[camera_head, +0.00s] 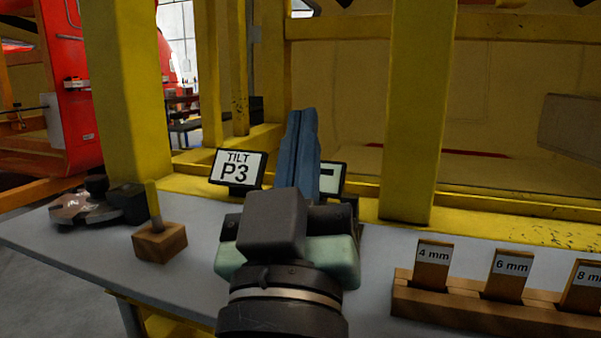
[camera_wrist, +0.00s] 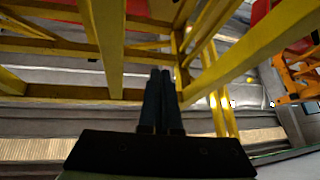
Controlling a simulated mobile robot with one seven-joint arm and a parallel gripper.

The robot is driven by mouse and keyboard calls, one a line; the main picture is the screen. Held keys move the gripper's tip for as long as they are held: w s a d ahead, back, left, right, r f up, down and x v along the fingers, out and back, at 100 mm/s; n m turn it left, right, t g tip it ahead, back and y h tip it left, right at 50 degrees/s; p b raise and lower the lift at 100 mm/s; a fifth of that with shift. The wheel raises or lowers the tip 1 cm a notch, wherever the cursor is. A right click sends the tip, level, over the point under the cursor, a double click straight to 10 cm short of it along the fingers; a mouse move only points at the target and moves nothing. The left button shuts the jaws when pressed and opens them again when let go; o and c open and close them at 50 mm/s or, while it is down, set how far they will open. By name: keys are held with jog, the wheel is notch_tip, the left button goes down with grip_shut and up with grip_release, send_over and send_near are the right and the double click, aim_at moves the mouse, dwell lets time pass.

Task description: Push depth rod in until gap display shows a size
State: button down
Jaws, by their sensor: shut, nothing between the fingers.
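My gripper (camera_head: 302,118) is shut and empty. Its blue fingers point away over the bench, toward the yellow frame. A second small display (camera_head: 331,178) stands just behind and right of the fingers. They hide most of it; a short dark mark shows on its pale screen, but I see no readable size. The depth rod cannot be made out; my gripper and wrist cover the bench in front of that display. In the wrist view the shut fingers (camera_wrist: 161,75) show dark, side by side, with nothing between them.
A display reading "TILT P3" (camera_head: 236,169) stands left of the fingers. A wooden block (camera_head: 160,243) with an upright yellow stick and a dark round fixture (camera_head: 85,207) are at left. A wooden rack (camera_head: 480,309) holds blocks marked 4, 6 and 8 mm. Yellow posts (camera_head: 415,110) rise behind.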

jog(key=w+a+f+n+g+h+p, duration=0.25)
jog(key=f+n+g+p, duration=0.2)
jog(key=p, duration=0.55)
jog(key=w+a+f+n+g+h+p, duration=0.15)
jog(key=w+f+n+g+p, duration=0.35)
jog(key=p, duration=0.5)
jog(key=s+a+n+h+p, duration=0.2)
jog(key=s+n+p, duration=1.7)
jog(key=p, duration=0.4)
jog(key=x, duration=0.4)
jog(key=f+p+x, duration=0.1)
jog(key=x, duration=0.4)
jog(key=p+x, duration=0.1)
jog(key=x, duration=0.4)
jog(key=shift+s+d+f, duration=0.1)
jog(key=shift+s+f, duration=0.05)
